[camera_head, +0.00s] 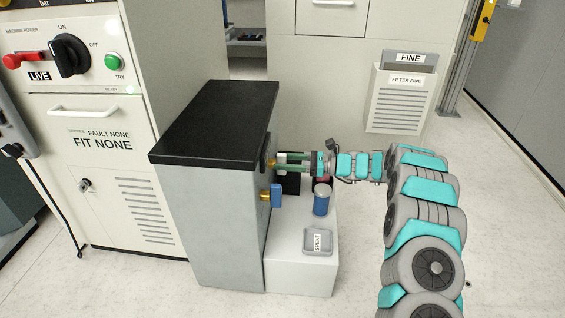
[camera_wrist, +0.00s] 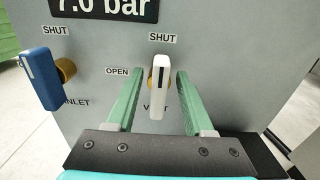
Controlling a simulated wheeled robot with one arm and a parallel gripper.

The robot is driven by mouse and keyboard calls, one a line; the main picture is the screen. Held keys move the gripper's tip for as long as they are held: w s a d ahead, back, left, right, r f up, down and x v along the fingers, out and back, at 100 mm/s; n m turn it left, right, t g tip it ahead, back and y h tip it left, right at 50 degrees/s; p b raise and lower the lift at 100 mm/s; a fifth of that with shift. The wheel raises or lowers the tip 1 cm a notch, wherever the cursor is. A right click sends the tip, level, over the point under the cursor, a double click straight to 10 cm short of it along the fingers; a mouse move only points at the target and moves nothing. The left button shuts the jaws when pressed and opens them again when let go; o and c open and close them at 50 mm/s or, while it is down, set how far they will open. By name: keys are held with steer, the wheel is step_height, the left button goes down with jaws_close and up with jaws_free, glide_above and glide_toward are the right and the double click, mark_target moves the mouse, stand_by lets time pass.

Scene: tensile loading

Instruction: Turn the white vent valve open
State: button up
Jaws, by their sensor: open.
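The white vent valve handle (camera_wrist: 160,88) sits on a brass stem on the grey panel in the wrist view. It hangs straight down, with a SHUT label (camera_wrist: 163,37) above it and an OPEN label (camera_wrist: 117,72) to its left. The VENT label below is partly hidden by the handle. My gripper (camera_wrist: 155,85) is open, with one green finger on each side of the handle and a visible gap on both sides. In the head view my gripper (camera_head: 292,163) reaches the right side of the grey cabinet (camera_head: 225,215).
The blue inlet valve handle (camera_wrist: 40,78) is close left of my left finger, tilted slightly. A pressure display (camera_wrist: 105,8) reads 7.0 bar above. In the head view a blue canister (camera_head: 322,204) and a SPENT tray (camera_head: 317,250) are below my arm on a white stand (camera_head: 300,280).

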steer(key=shift+a, duration=0.25)
jaws_close()
stand_by(0.3)
